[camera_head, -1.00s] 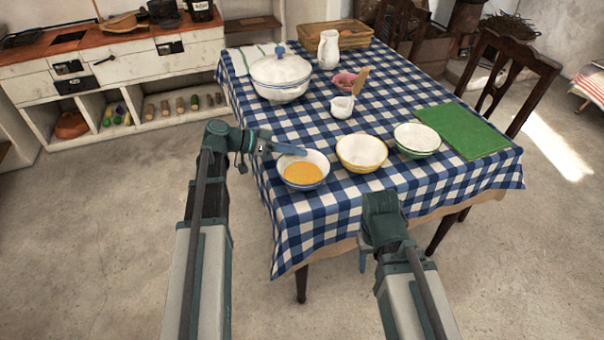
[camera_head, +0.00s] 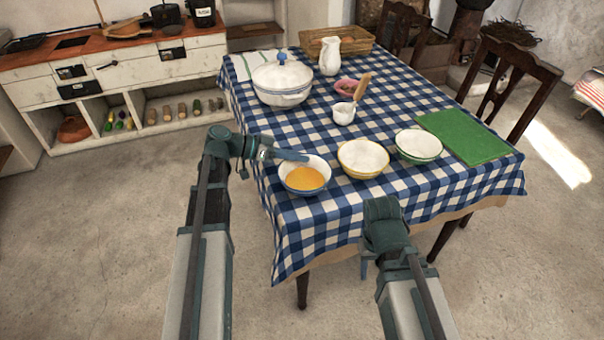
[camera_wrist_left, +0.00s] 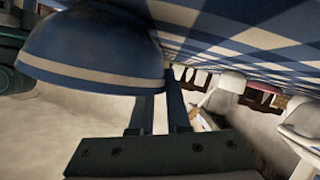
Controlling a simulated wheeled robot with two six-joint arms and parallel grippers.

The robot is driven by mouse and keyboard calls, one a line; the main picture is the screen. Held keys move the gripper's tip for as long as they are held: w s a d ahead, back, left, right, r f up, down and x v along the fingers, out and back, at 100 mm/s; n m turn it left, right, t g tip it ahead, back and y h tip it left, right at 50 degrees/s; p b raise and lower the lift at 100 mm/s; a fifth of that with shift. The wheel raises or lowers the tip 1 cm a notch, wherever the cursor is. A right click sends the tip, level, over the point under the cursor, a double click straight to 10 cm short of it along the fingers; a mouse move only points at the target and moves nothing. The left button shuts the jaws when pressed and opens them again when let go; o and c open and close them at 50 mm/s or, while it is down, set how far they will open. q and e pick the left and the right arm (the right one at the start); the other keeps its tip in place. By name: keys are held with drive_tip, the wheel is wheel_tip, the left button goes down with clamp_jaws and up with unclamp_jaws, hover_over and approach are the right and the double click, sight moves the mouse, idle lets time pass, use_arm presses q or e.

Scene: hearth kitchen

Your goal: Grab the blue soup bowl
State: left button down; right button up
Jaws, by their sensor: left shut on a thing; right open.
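The blue soup bowl (camera_head: 304,191), white inside with orange soup, is at the table's near left edge. In the left wrist view its blue side with a pale band (camera_wrist_left: 90,50) fills the upper left. My left gripper (camera_head: 294,156) reaches in from the left and is shut on the bowl's rim at its far left side. Its fingers also show in the left wrist view (camera_wrist_left: 158,112), beside the bowl. Whether the bowl touches the cloth is unclear. My right gripper (camera_head: 366,265) is open, low before the table's front edge, mostly hidden by its own wrist.
A yellow-rimmed bowl (camera_head: 363,171) stands close right of the soup bowl, then a green-rimmed bowl (camera_head: 418,157) and a green mat (camera_head: 465,135). A white tureen (camera_head: 282,85) and a small jug (camera_head: 343,113) stand behind. The front cloth is clear.

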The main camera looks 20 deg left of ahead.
use_arm(q)
drive_tip(key=shift+r, duration=0.15)
wheel_tip(320, 180, up, 10)
drive_tip(key=p, duration=1)
